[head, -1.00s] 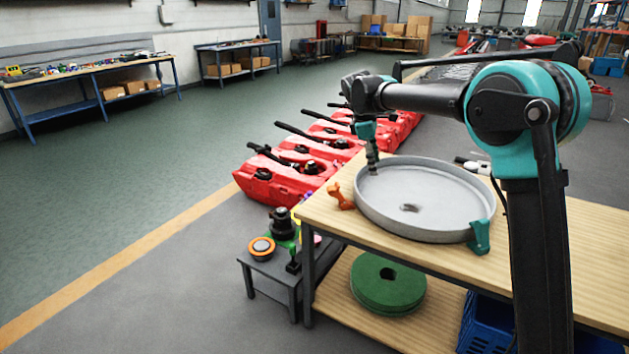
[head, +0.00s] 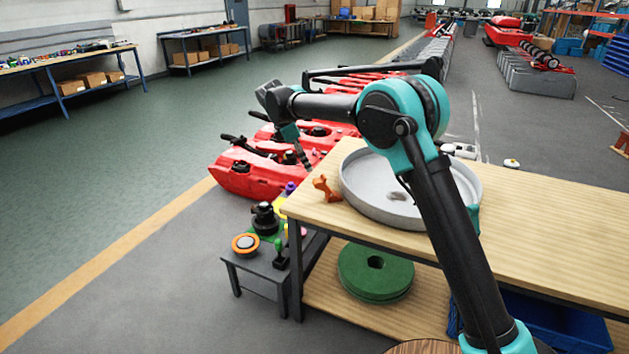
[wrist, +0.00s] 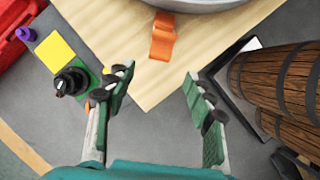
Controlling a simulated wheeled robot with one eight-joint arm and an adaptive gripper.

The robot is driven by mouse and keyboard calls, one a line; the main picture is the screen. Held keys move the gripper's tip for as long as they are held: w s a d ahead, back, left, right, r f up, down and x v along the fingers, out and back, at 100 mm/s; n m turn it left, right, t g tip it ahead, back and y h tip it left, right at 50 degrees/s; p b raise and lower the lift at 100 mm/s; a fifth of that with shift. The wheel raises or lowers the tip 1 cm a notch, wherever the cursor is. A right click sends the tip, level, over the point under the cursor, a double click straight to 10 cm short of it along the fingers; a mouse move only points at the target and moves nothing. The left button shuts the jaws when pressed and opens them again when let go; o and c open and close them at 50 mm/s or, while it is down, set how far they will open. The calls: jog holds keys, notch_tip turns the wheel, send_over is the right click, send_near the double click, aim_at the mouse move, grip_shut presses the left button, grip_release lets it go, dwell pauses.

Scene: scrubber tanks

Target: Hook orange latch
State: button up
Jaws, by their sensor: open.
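The orange latch (head: 326,188) sits at the left edge of the round grey tank (head: 365,197) on the wooden bench. In the wrist view the latch (wrist: 163,38) shows at top centre, its upper end at the tank's rim (wrist: 195,4); I cannot tell whether it touches. My gripper (head: 303,160) is above and left of the latch in the head view, pointing down. In the wrist view my gripper (wrist: 158,80) is open and empty, with the latch beyond its fingertips, roughly in line with the gap. My arm hides part of the tank's right side.
A low grey side table (head: 262,272) with a black knob and an orange-ringed button stands left of the bench (head: 540,215). Red tanks (head: 250,172) lie behind. Wooden barrels (wrist: 285,75) are at right in the wrist view. A green disc (head: 375,280) lies on the lower shelf.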

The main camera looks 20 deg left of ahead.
aim_at(316, 180)
jog(key=x, duration=0.9)
jog(key=shift+w+d+f, duration=0.1)
jog(key=shift+f, duration=0.05)
grip_shut()
